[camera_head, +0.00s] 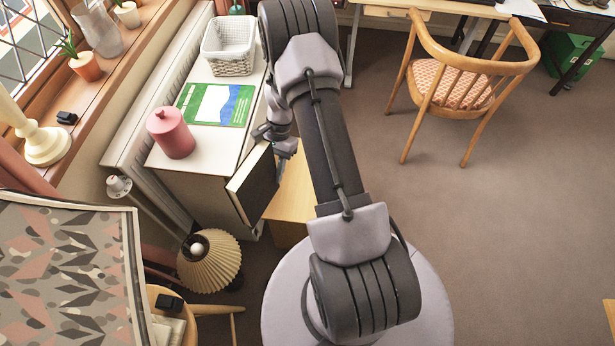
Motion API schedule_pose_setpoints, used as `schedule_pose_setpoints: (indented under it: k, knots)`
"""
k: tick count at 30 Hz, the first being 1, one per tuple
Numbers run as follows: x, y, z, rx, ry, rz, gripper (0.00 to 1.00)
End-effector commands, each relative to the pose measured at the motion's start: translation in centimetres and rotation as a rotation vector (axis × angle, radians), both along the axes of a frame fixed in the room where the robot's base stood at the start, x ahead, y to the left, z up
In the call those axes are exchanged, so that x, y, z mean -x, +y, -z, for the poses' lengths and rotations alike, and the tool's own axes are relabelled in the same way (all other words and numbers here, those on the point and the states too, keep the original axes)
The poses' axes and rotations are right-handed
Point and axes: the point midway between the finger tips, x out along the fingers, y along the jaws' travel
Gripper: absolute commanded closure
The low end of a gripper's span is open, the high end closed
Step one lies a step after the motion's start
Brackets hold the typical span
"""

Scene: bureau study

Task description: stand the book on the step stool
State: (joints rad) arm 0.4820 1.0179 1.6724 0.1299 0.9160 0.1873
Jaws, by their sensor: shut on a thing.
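The book (254,186) has a dark cover and a pale edge. It hangs tilted near the front of the white cabinet, at the left of my arm. My gripper (282,150) is shut on the book at its upper right end; the fingertips are small and partly hidden by my own wrist. A light wooden piece, which looks like the step stool (292,200), stands on the floor just right of and below the book. My arm hides its right part. I cannot tell whether the book touches it.
The white cabinet (195,185) carries a pink canister (171,134), a green-and-blue booklet (216,104) and a white basket (229,47). A pleated lamp (209,262) stands at lower left. A wooden chair (463,85) is at upper right. The carpet (490,220) at right is clear.

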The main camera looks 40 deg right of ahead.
Motion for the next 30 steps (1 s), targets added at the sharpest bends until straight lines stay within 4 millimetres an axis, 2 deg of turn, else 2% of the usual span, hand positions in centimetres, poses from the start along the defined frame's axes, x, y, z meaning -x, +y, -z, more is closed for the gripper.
schedule_pose_setpoints:
  k: [1, 6, 10, 15, 21, 24, 26, 28, 30]
  knots:
    - [1.1, -1.4, 1.7, -0.004, 0.006, 0.112, 1.0]
    - [5.4, -6.2, 7.1, -0.002, 0.007, 0.492, 1.0]
    - [9.7, -8.9, 10.7, 0.0, 0.008, 0.741, 1.0]
    - [15.7, -10.5, 14.4, -0.001, 0.007, 0.988, 1.0]
    - [20.6, -10.5, 16.7, -0.001, 0.005, 1.155, 1.0]
    - [22.0, -10.4, 17.3, 0.0, 0.001, 1.2, 1.0]
    - [22.2, -10.3, 17.5, 0.0, 0.0, 1.21, 1.0]
    - [21.7, -10.6, 17.8, 0.003, -0.003, 1.214, 1.0]
    - [20.3, -11.0, 18.0, 0.004, -0.005, 1.211, 1.0]
